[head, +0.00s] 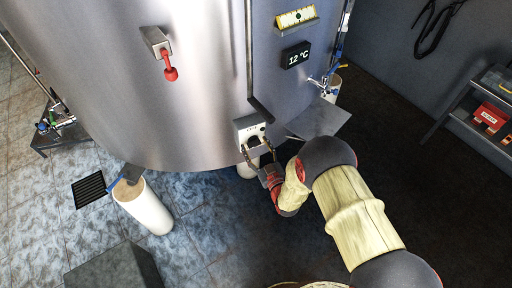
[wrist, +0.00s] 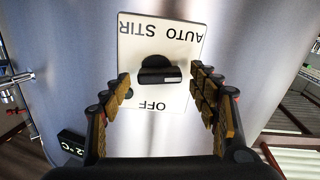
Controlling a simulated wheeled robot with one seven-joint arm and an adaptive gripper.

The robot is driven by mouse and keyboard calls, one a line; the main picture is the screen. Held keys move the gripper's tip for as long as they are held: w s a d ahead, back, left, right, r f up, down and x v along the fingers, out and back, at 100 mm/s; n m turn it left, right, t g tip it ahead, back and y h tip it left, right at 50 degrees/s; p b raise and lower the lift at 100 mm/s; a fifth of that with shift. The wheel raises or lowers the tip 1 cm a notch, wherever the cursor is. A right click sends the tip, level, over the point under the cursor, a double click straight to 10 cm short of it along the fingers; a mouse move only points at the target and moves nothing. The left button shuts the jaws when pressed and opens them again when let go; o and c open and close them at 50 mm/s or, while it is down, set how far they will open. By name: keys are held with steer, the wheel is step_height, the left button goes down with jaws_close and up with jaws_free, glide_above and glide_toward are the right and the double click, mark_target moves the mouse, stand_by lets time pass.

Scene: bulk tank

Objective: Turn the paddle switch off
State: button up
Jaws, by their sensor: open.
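The paddle switch is a black paddle (wrist: 160,75) on a white plate (wrist: 188,48) fixed to the steel tank. The plate's lettering, AUTO STIR at the top and OFF below, appears upside down in the wrist view. The paddle's broad end lies crosswise between the AUTO STIR and OFF words. In the head view the switch box (head: 250,128) is low on the tank, with my gripper (head: 259,155) just in front of it. In the wrist view my gripper (wrist: 162,86) is open, with one finger on each side of the paddle. I cannot tell whether either finger touches it.
A red-handled lever (head: 170,73) is higher on the tank's left. A 12 °C display (head: 296,56), a tap (head: 322,84) and a grey plate (head: 320,120) are to the right. A vertical pipe (head: 249,60) runs down above the switch box. A shelf (head: 480,135) stands far right.

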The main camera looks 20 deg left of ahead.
steer(key=shift+c, duration=0.4)
steer(key=c, duration=1.1)
steer(key=shift+m, duration=0.3)
steer(key=m+b, duration=0.2)
steer(key=m, duration=0.1)
steer(key=shift+w+d+m, duration=0.1)
steer(key=shift+m, duration=0.2)
steer(key=m+b, duration=0.2)
steer(key=m, duration=0.3)
steer(key=shift+w+d+r, duration=0.1)
steer(key=m+b, duration=0.2)
steer(key=m, duration=0.3)
steer(key=shift+w+d+m, duration=0.1)
steer(key=shift+d+m, duration=0.05)
steer(key=shift+m, duration=0.25)
steer(key=shift+d+m+b, duration=0.1)
steer(key=shift+m+b, duration=0.45)
steer(key=shift+m, duration=1.75)
